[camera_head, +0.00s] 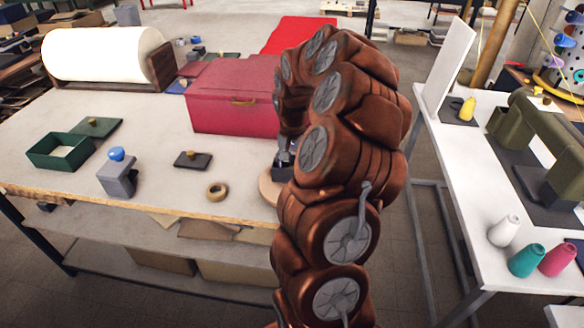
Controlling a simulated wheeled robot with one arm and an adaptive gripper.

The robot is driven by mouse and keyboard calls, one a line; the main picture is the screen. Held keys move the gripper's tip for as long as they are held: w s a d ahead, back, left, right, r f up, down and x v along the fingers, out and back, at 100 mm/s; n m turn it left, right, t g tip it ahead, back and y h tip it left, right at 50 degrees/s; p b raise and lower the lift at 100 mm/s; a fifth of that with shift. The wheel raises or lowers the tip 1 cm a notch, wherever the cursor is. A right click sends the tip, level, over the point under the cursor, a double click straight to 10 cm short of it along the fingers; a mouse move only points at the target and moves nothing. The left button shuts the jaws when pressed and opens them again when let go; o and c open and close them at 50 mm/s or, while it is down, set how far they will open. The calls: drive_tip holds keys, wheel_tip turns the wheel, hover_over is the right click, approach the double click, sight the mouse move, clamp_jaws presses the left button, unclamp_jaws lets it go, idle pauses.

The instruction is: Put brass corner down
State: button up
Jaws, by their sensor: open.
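My gripper (284,160) is mostly hidden behind my own copper-coloured arm. Only a small dark and silver part of it shows, low over the table's right front side. It is open. A round pale wooden piece (268,187) shows beneath it, partly covered by my arm.
A white roll (100,53) stands behind.

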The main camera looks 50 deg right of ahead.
wheel_tip(320, 180, up, 11)
drive_tip(key=b, duration=0.4)
drive_tip(key=a+r+n, duration=0.2)
drive_tip(key=a+n, duration=0.2)
drive_tip(key=a, duration=0.9)
drive_tip(key=s+a+n, duration=0.3)
drive_tip(key=s+a, duration=0.3)
drive_tip(key=a, duration=0.4)
drive_tip(key=s+a+f+n+g, duration=0.1)
drive_tip(key=s+a+f, duration=0.3)
drive_tip(key=s, duration=0.5)
drive_tip(key=s+a+f+n, duration=0.3)
drive_tip(key=s+a, duration=0.2)
drive_tip(key=s, duration=0.3)
drive_tip(key=shift+s+a+f+g, duration=0.35)
drive_tip(key=shift+s+f+g, duration=0.05)
drive_tip(key=shift+w, duration=0.1)
drive_tip(key=shift+d, duration=0.1)
